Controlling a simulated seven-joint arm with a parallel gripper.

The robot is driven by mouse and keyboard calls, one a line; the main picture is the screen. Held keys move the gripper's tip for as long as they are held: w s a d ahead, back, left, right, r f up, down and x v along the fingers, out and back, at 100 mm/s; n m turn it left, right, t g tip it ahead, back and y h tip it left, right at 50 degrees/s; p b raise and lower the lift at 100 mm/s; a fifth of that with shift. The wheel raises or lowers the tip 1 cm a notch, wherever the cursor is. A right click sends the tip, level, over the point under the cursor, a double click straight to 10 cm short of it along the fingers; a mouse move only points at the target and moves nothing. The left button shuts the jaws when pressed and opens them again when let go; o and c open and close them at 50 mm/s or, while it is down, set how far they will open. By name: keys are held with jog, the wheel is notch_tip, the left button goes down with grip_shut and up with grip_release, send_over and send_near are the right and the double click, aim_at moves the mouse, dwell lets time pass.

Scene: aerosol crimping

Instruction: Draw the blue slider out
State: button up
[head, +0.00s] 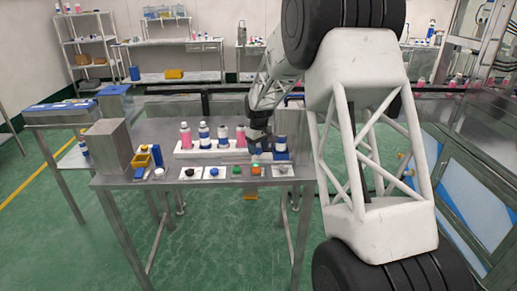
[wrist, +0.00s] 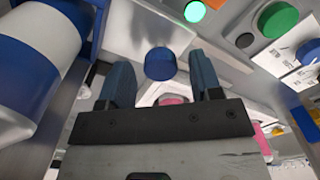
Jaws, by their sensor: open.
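The blue slider shows in the wrist view as a round blue knob (wrist: 160,64) in front of a grey metal block. My gripper (wrist: 162,72) is open, with one dark blue finger on each side of the knob. A gap shows between the knob and each finger, and I cannot tell how deep the knob sits between them. The slider cannot be made out clearly there.
A blue and white can (wrist: 40,50) stands close to my gripper; it also shows in the head view (head: 280,145). Several bottles (head: 204,136) stand in a white rack to the left. Buttons, including a green one (wrist: 278,20), line the table's front edge.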

jog(key=shift+f, duration=0.2)
grip_shut()
jog(key=shift+a+r, duration=0.1)
jog(key=shift+a, duration=6.15)
jog(key=shift+c, duration=1.1)
grip_release()
jog(key=shift+a, duration=0.15)
jog(key=shift+o, duration=1.1)
